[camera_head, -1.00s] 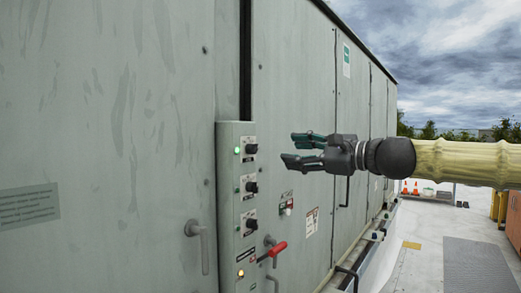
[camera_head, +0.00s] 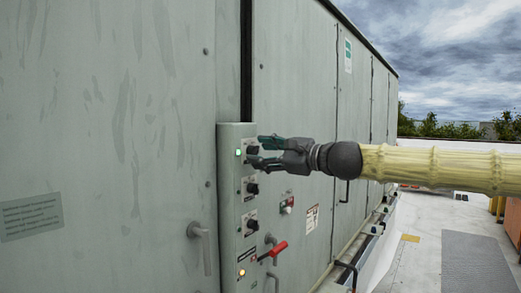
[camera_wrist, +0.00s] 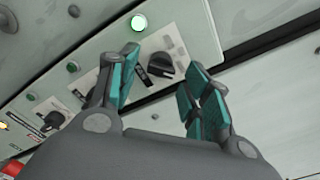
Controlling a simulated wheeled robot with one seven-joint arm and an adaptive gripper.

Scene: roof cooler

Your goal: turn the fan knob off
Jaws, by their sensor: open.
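The control box (camera_head: 228,205) on the grey cooler wall carries a column of three black knobs, with labels too small to read. The top knob (camera_wrist: 160,67) sits beside a lit green lamp (camera_wrist: 138,22); the lamp also shows in the head view (camera_head: 238,153). My gripper (camera_head: 258,151) is open in front of the top knob, and its teal fingers partly hide it in the head view. In the wrist view, the knob lies between and beyond the fingertips; contact cannot be told. The middle knob (camera_head: 252,189) and bottom knob (camera_head: 252,225) are below.
A red lever (camera_head: 272,251) sticks out beside the lower box, with a lit amber lamp (camera_head: 241,272) near it. A grey door handle (camera_head: 201,243) stands out at the left. A small switch (camera_head: 287,204) is on the wall at right. The space right of my arm is open roof.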

